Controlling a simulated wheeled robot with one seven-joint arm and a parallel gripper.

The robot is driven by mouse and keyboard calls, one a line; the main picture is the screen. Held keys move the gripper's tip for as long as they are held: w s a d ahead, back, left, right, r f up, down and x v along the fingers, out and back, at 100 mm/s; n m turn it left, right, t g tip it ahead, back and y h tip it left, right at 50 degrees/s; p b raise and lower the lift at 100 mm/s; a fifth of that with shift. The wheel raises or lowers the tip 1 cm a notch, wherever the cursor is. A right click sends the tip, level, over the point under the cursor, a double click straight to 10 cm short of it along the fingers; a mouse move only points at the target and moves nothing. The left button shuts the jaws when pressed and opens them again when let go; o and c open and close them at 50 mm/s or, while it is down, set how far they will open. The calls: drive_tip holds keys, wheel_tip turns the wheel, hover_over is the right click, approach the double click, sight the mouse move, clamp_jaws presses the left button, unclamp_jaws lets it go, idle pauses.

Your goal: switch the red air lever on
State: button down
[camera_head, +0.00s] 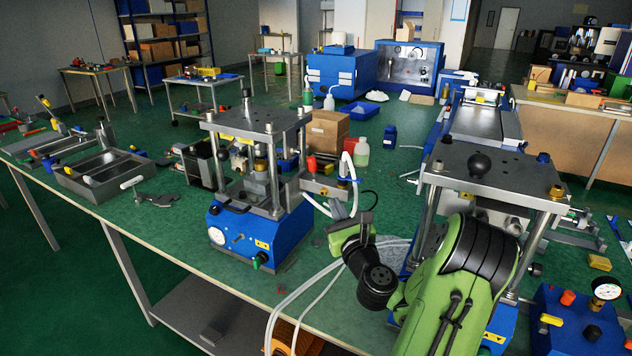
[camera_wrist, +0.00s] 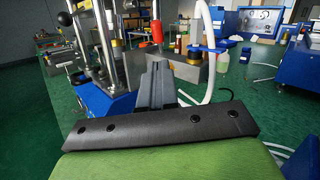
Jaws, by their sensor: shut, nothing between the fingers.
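The red air lever (camera_head: 311,163) stands upright on the metal valve block (camera_head: 325,186) at the right side of the left blue press (camera_head: 262,225). In the wrist view the red lever (camera_wrist: 157,32) shows just beyond and above my fingertips. My gripper (camera_head: 354,207) is in front and to the right of the lever in the head view, apart from it as far as I can see. In the wrist view my gripper (camera_wrist: 157,66) is shut and empty, its grey fingers pointing toward the valve block and hiding part of it.
A white air hose (camera_head: 349,172) with a blue fitting rises beside the lever. A second press (camera_head: 495,180) stands to the right. More hoses (camera_head: 315,278) cross the table's front edge.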

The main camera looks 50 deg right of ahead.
sight(314, 166)
drive_tip(key=p+x, duration=0.7)
drive_tip(key=x, duration=0.6)
drive_tip(key=shift+w+a+r, duration=0.15)
drive_tip(key=shift+a, duration=0.05)
drive_tip(key=shift+w+d, duration=0.15)
